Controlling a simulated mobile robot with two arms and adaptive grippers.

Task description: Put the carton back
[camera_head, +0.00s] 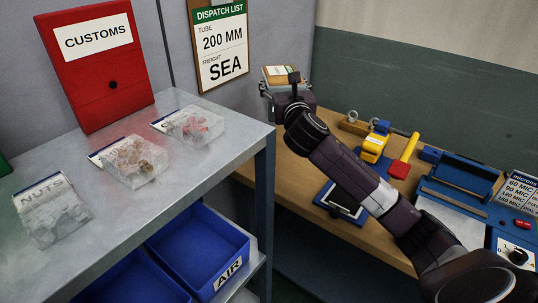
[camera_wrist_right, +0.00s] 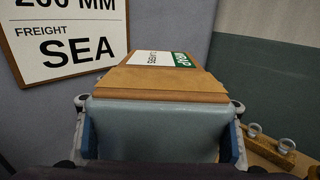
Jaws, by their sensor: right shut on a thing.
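The carton (camera_head: 279,75) is a small box with a brown top and a white and green label. It is up at the back of the bench, near the grey wall. In the right wrist view the carton (camera_wrist_right: 165,85) fills the middle, with a smooth grey-blue face towards me. My right gripper (camera_head: 286,88) is shut on it. In the right wrist view the gripper's blue-padded fingers (camera_wrist_right: 160,142) are on either side of that grey-blue face. The carton's underside is hidden, so I cannot tell whether it touches anything below. My left gripper is not in view.
A dispatch list board (camera_head: 221,46) reads 200 MM, SEA. The grey shelf (camera_head: 190,180) holds a red CUSTOMS box (camera_head: 97,65) and several clear bags. A blue AIR bin (camera_head: 200,245) sits below. The wooden bench (camera_head: 295,178) carries a yellow tool (camera_head: 374,147) and blue sealer (camera_head: 455,185).

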